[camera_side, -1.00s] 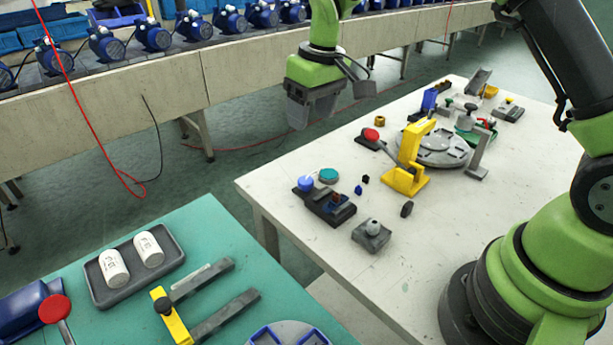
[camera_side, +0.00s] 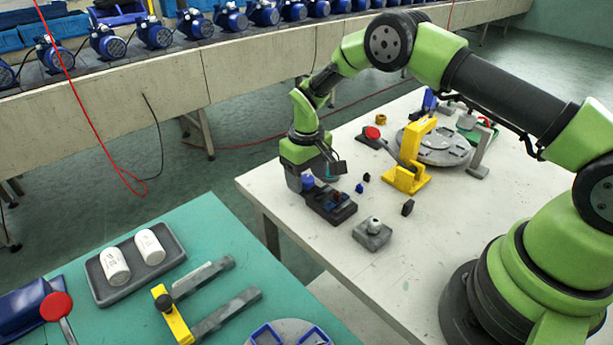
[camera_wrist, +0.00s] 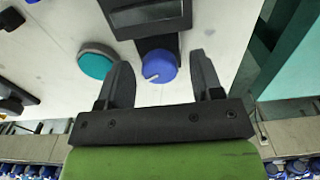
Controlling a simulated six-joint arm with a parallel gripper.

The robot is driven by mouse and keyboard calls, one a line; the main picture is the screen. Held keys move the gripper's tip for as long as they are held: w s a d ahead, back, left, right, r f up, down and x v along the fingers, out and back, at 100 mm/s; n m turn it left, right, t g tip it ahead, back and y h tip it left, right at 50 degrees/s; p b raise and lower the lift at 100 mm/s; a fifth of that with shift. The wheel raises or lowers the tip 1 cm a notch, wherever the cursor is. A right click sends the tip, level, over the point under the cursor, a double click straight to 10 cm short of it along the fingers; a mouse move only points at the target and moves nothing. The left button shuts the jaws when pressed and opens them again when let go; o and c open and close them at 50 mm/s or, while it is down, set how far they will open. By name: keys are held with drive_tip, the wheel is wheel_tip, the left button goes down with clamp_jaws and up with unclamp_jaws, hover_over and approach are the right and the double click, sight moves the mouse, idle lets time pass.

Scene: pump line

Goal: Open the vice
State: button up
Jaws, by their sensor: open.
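The dark device with a blue round knob, which looks like the vice (camera_side: 333,206), stands at the left end of the white table. Its blue knob (camera_wrist: 159,66) has a white mark and sits between my two fingers in the wrist view, with a gap on each side. My gripper (camera_wrist: 161,62) is open and points down over the knob end. In the side view my gripper (camera_side: 306,180) partly hides the knob. The vice's dark body (camera_wrist: 148,18) runs off the top edge in the wrist view.
A teal disc (camera_wrist: 97,61) lies just beside my left finger. A grey block with a pale knob (camera_side: 372,233), a yellow bracket (camera_side: 410,178) and a red-knobbed clamp (camera_side: 373,134) stand nearby. The white table's front-left part is mostly clear.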

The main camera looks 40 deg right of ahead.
drive_tip(key=shift+f, duration=0.3)
drive_tip(key=c, duration=0.9)
drive_tip(key=m, duration=0.4)
drive_tip(key=shift+m, duration=0.4)
drive_tip(key=o, duration=0.9)
